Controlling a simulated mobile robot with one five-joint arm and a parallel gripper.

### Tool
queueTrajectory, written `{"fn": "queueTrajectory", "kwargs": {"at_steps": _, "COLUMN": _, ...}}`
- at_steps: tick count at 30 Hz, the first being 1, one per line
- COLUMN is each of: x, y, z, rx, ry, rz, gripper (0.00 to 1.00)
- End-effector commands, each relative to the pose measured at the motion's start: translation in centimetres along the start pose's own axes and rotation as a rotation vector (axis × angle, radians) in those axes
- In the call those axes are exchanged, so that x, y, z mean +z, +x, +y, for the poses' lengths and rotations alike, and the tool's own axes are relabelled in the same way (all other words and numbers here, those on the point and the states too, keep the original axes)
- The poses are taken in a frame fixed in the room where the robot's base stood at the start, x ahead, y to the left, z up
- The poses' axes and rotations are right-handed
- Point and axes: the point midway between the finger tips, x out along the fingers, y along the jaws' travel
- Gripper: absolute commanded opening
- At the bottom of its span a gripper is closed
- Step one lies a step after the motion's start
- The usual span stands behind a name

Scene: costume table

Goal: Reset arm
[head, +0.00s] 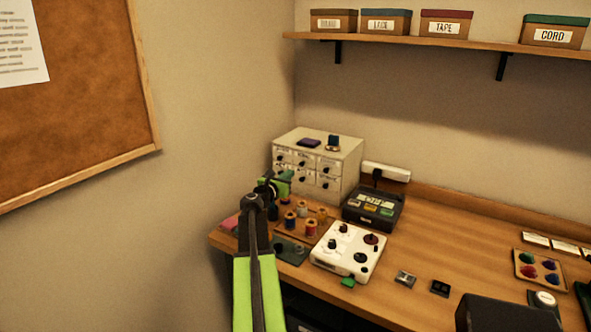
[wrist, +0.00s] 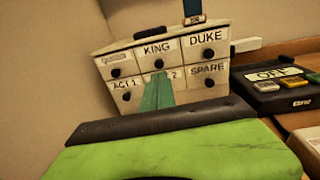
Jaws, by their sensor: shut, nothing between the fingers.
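My green and black arm (head: 255,270) reaches up from the bottom of the head view. My gripper (head: 284,181) is at its far end, raised in front of the left part of a cream drawer cabinet (head: 345,152). The gripper is shut and empty. In the wrist view, a narrow green tip (wrist: 157,93) stands before the cabinet's lower middle drawer and partly covers its label. My green and black housing fills the bottom of that view. The cabinet's small labelled drawers with dark knobs look shut, with KING, DUKE and SPARE readable.
A black box (head: 373,210) with coloured buttons and a white control panel (head: 348,249) stand right of my arm. Thread spools (head: 302,207) sit close beside it. A wall corner is on the left. A shelf (head: 440,43) with labelled boxes hangs above. The table's (head: 440,230) middle has bare room.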

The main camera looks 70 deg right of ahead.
Motion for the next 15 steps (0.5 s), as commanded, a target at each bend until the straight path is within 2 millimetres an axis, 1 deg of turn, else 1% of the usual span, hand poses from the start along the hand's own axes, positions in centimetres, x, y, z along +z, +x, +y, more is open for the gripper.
{"fn": "queueTrajectory", "kwargs": {"at_steps": 1, "x": 0.0, "y": -1.6, "z": -0.2, "rx": 0.002, "ry": 0.0, "rz": 0.0, "gripper": 0.0}}
{"fn": "queueTrajectory", "kwargs": {"at_steps": 3, "x": 0.0, "y": -3.1, "z": -0.2, "rx": 0.001, "ry": 0.001, "rz": 0.0, "gripper": 0.0}}
{"fn": "queueTrajectory", "kwargs": {"at_steps": 6, "x": 0.0, "y": -4.6, "z": -0.1, "rx": 0.001, "ry": 0.001, "rz": 0.001, "gripper": 0.0}}
{"fn": "queueTrajectory", "kwargs": {"at_steps": 10, "x": -0.1, "y": -5.5, "z": -0.1, "rx": 0.0, "ry": 0.001, "rz": 0.001, "gripper": 0.0}}
{"fn": "queueTrajectory", "kwargs": {"at_steps": 15, "x": -0.1, "y": -5.6, "z": 0.0, "rx": -0.001, "ry": 0.002, "rz": 0.001, "gripper": 0.0}}
